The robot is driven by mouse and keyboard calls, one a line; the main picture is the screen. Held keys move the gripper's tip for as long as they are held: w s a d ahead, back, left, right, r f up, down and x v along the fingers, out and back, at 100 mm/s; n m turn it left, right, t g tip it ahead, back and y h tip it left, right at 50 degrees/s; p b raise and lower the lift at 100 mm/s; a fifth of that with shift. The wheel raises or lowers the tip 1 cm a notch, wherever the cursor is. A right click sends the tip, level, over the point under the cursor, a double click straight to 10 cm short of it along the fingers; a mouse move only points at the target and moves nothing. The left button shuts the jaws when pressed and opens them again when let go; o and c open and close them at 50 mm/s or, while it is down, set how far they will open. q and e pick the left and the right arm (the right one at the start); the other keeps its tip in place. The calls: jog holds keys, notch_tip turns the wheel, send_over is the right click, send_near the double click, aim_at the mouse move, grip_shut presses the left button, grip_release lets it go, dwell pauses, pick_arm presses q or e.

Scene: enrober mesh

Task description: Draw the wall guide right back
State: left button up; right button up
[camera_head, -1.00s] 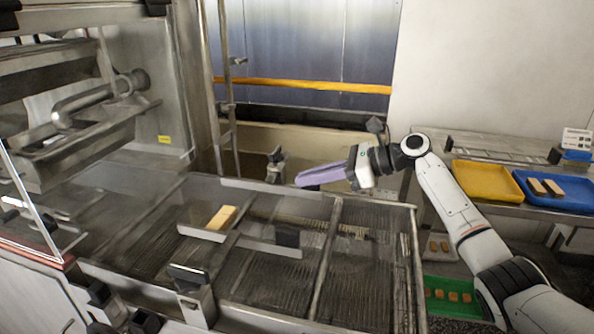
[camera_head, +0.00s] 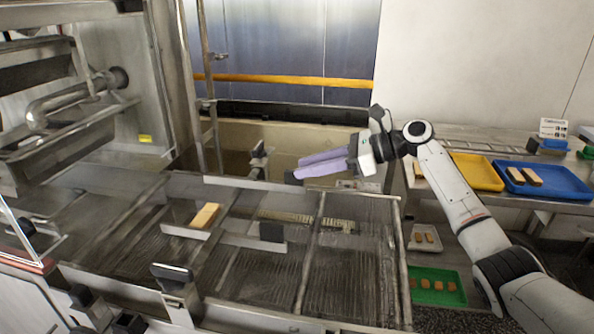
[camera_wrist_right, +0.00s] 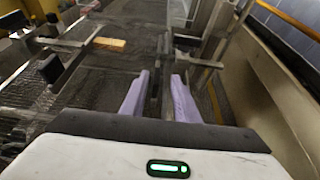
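The wall guide looks to be the pale metal rail (camera_head: 235,183) along the far side of the mesh belt (camera_head: 340,255). A dark block (camera_head: 292,178) sits at its right end and an upright clamp with a dark top (camera_head: 258,160) stands behind it. In the right wrist view the rail (camera_wrist_right: 198,62) crosses ahead of the fingertips. My right gripper (camera_head: 300,168), with lilac fingers, is at the rail's right end, near the block. In the right wrist view its fingers (camera_wrist_right: 160,75) are apart with nothing gripped; contact cannot be told. My left gripper is out of view.
A tan bar (camera_head: 206,215) lies on the belt beside the near guide rail (camera_head: 225,237), which has a dark end block (camera_head: 271,232). A near clamp (camera_head: 172,275) stands in front. Yellow (camera_head: 480,172), blue (camera_head: 560,182) and green (camera_head: 450,297) trays are at right.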

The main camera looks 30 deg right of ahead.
jog(key=v, duration=0.6)
jog(key=shift+d+r, duration=0.1)
dwell(0.3)
